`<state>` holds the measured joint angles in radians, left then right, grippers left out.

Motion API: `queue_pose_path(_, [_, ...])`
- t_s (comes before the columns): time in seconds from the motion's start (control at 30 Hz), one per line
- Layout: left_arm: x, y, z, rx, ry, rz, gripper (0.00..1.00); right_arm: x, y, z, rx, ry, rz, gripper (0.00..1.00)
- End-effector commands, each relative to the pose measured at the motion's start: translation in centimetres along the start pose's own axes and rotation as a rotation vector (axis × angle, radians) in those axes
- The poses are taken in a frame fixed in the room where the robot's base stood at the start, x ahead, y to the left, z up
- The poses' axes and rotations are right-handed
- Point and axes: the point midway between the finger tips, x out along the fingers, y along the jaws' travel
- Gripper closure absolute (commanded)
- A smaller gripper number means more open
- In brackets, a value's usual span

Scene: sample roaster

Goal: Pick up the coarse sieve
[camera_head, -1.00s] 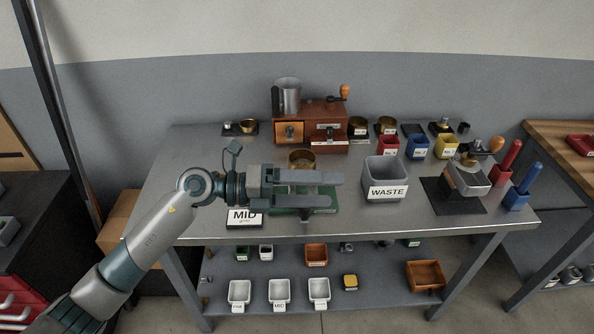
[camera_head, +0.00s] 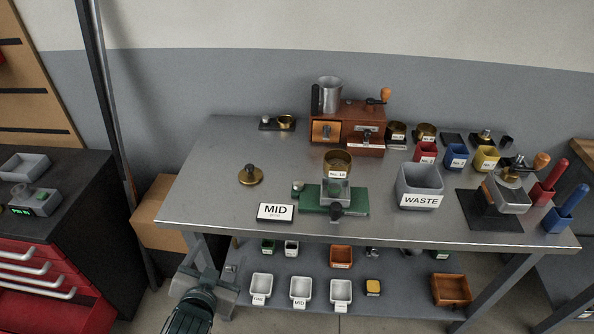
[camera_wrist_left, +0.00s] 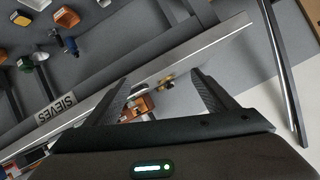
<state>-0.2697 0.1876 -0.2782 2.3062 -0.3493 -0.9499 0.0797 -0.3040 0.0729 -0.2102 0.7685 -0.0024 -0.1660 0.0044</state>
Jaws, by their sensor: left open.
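Two more small brass cups, one (camera_head: 396,131) and another (camera_head: 426,131), stand at the back right of the grinder. I cannot tell from the pictures which is the coarse sieve. My left gripper (camera_head: 207,270) is open and empty, low in front of the table's front left corner. In the left wrist view its two fingers (camera_wrist_left: 160,88) are spread, and a label reading SIEVES (camera_wrist_left: 57,107) shows on a grey edge. My right gripper is not in view.
The lower shelf (camera_head: 395,270) holds several small trays. Clear tabletop lies at the left.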

Motion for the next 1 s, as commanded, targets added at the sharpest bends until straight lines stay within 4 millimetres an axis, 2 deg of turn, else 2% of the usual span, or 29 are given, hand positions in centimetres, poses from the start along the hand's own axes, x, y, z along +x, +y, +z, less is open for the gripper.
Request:
queue_pose_path(0.03, [-0.9,0.5,2.5,-0.025,-0.078,0.02,0.21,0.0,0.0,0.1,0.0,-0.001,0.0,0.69])
queue_pose_path(0.1, [-2.1,1.0,5.6,-0.051,-0.176,0.046,0.21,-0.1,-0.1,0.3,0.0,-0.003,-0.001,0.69])
queue_pose_path(0.4, [-7.8,4.5,17.1,-0.129,-0.543,0.174,0.21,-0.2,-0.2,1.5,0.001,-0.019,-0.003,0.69])
queue_pose_path(0.53, [-9.7,6.5,22.0,-0.153,-0.677,0.23,0.21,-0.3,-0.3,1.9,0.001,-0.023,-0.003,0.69])
queue_pose_path(0.6, [-9.9,7.6,24.2,-0.162,-0.722,0.252,0.21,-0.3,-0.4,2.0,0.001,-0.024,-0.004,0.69])
queue_pose_path(0.77, [-9.2,9.4,28.0,-0.17,-0.77,0.278,0.21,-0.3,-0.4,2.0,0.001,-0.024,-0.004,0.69])
queue_pose_path(1.0, [-6.6,12.2,34.1,-0.171,-0.791,0.292,0.21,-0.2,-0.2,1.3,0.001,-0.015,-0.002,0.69])
